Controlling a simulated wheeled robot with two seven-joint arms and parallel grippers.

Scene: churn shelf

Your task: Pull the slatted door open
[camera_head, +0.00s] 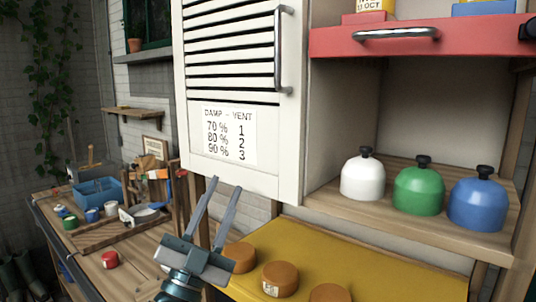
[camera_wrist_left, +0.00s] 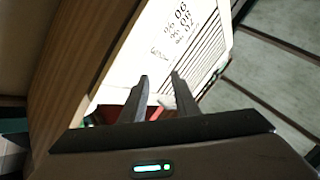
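The white slatted door (camera_head: 237,110) hangs in the upper middle of the head view, with a vertical metal bar handle (camera_head: 282,50) near its right edge. A paper label (camera_head: 229,135) reading "DAMP – VENT" is on its lower panel. The door also shows at an angle in the left wrist view (camera_wrist_left: 185,45). My left gripper (camera_head: 226,185) is below the door's lower edge, fingers pointing up, well below the handle. Its fingers (camera_wrist_left: 158,82) are apart with nothing seen between them. The handle does not show clearly in the wrist view. My right gripper is not seen.
A red drawer front (camera_head: 420,38) with a bar handle juts out right of the door. White (camera_head: 363,178), green (camera_head: 420,190) and blue (camera_head: 478,203) domed lids stand on the shelf below it. Round orange-brown pieces lie on a yellow surface (camera_head: 395,270). A cluttered workbench (camera_head: 140,270) is at left.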

